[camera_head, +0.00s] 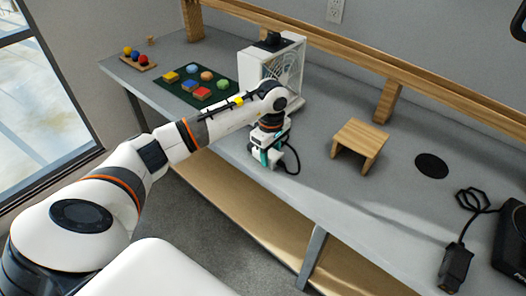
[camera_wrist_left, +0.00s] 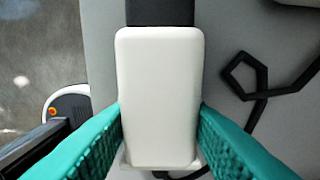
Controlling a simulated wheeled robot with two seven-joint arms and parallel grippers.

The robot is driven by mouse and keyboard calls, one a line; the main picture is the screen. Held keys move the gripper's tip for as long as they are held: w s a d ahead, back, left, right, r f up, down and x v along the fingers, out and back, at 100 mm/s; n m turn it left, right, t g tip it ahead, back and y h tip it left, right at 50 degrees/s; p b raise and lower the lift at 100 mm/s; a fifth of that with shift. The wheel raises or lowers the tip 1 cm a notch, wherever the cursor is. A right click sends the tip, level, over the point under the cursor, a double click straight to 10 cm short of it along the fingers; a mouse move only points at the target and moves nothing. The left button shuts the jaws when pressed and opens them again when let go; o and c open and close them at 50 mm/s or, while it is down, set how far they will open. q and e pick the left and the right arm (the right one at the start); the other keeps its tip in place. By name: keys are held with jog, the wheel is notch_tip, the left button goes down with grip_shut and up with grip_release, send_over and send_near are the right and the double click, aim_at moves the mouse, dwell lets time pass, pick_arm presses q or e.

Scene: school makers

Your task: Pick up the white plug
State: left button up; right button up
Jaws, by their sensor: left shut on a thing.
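The white plug (camera_wrist_left: 158,95) fills the middle of the left wrist view, a pale rounded block with a dark part at its top end. My left gripper (camera_wrist_left: 160,140) has its teal ribbed fingers on both sides of the plug, shut on it. In the head view my left gripper (camera_head: 268,158) is over the front edge of the grey bench (camera_head: 330,205). The plug is mostly hidden there by the gripper. A black cord (camera_head: 293,160) loops beside it and also shows in the left wrist view (camera_wrist_left: 248,75). My right gripper is not in view.
A white fan unit (camera_head: 268,62) stands behind the gripper. A small wooden stand (camera_head: 361,137) and a black disc (camera_head: 431,165) are to its right. A dark green board with coloured pieces (camera_head: 183,90) lies at left. A black adapter with cable (camera_head: 456,266) lies at far right.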

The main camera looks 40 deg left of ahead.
aim_at(270, 152)
pick_arm(q)
notch_tip(270, 152, up, 10)
jog(key=shift+b, duration=0.3)
